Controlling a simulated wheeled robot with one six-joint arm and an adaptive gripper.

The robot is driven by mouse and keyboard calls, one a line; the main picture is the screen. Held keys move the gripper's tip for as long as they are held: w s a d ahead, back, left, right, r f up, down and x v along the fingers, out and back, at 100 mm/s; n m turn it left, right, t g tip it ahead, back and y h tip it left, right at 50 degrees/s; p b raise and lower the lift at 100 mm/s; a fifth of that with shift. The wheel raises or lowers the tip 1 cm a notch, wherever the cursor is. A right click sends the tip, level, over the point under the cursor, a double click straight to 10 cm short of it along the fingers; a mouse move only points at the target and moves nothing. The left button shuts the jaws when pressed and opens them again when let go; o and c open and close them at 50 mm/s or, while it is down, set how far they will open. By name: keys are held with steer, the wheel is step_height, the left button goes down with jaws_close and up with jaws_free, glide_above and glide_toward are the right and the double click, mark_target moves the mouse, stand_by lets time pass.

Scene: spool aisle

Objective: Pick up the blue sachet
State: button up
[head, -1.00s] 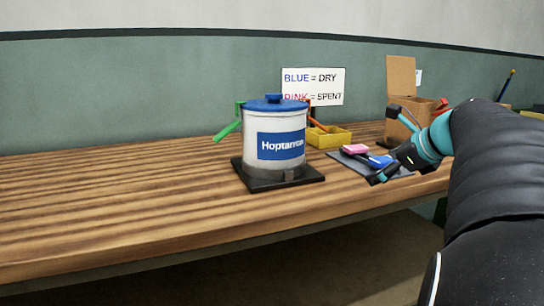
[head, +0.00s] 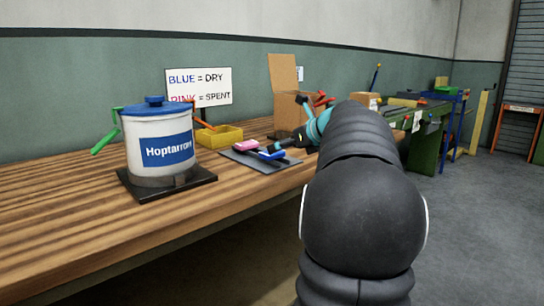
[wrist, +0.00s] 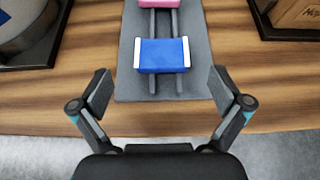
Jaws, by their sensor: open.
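The blue sachet (wrist: 162,55) has white ends and lies across two dark rails on a grey mat (wrist: 125,70) on the wooden bench. In the head view the blue sachet (head: 270,154) is on the mat's right part. The pink sachet (wrist: 158,3) lies just beyond it and also shows in the head view (head: 245,145). My gripper (wrist: 160,92) is open and empty, its fingers spread wider than the blue sachet and on the near side of it. In the head view my arm partly hides the gripper.
A yellow bin (head: 219,138) and an open cardboard box (head: 285,112) stand behind the mat.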

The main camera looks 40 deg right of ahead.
mark_target(265, 155)
steer(key=shift+x, duration=2.65)
steer(key=shift+s+d+f, duration=0.1)
steer(key=shift+d, duration=0.05)
steer(key=c, duration=1.1)
